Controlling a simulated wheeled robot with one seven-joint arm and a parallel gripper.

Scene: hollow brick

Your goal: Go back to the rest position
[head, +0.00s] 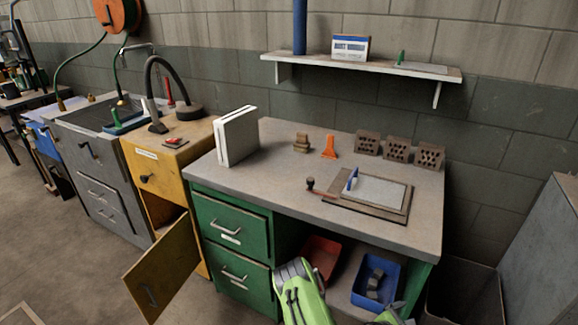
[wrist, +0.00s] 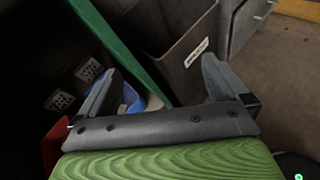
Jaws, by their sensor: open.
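My gripper (wrist: 160,66) is open in the wrist view, with its two dark fingers wide apart and nothing seen between them. My green arm (head: 302,295) shows at the bottom of the head view, low in front of the workbench; the fingers are not clearly visible there. Three hollow bricks stand in a row at the back right of the bench top: a left one (head: 368,142), a middle one (head: 398,149) and a right one (head: 430,156). The gripper is below and apart from them. Two pale patches with dark holes (wrist: 60,99) show in shadow in the wrist view.
Under the bench are a red bin (head: 320,252) and a blue bin (head: 377,308) with grey blocks; blue also shows behind the left finger. A grey container (head: 462,290) stands to the right. A yellow cabinet door (head: 160,270) hangs open at left. Floor at left is clear.

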